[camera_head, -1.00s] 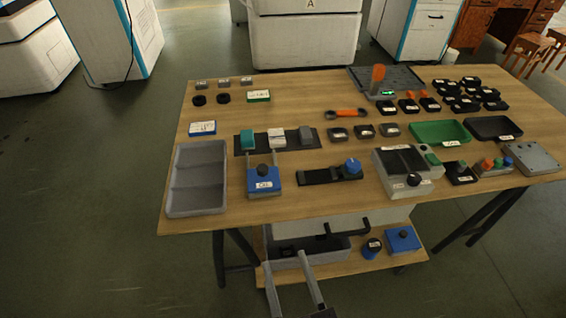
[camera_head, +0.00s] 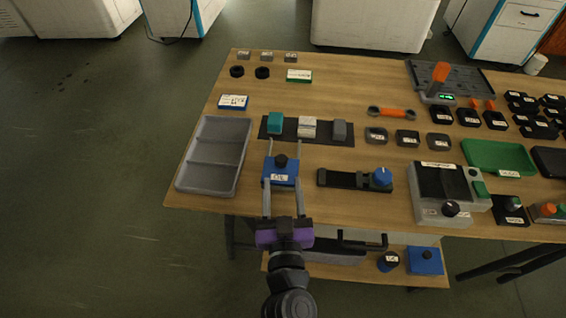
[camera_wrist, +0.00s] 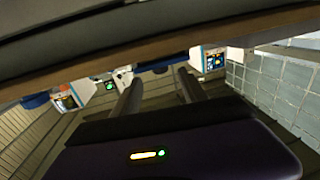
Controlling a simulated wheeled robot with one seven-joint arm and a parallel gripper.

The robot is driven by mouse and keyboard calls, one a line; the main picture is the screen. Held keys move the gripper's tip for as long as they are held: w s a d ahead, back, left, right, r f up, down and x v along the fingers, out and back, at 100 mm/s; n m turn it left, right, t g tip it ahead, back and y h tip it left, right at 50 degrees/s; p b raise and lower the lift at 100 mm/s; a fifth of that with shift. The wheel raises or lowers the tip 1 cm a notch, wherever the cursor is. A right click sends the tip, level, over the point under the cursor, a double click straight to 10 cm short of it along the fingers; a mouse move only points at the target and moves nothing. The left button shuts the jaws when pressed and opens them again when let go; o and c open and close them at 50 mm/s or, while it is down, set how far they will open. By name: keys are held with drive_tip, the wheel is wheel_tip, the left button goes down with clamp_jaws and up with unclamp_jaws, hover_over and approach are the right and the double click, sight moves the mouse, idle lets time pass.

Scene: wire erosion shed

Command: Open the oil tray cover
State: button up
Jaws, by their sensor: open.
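A blue box-like cover (camera_head: 282,180) with a white label that appears to read OIL and a black knob (camera_head: 281,160) on top sits near the table's front edge in the head view. It looks closed, with grey rails behind it. My gripper (camera_head: 283,187), with a purple palm, reaches in from the front edge. Its two grey fingers are open and empty, and appear one on each side of the cover. I cannot tell their height against it. In the wrist view the fingers (camera_wrist: 158,88) point away below a brown edge, and a small blue part shows beyond them.
A black slide with a blue knob (camera_head: 355,179) and a grey device (camera_head: 448,196) stand to the right. A dark mat (camera_head: 308,132) with blocks is behind. A lower shelf (camera_head: 345,277) holds another blue box (camera_head: 425,262).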

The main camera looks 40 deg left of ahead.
sight(281, 166)
drive_tip(key=x, duration=0.6)
drive_tip(key=shift+w+a, duration=0.15)
drive_tip(key=shift+c, duration=0.4)
clamp_jaws()
idle(0.9)
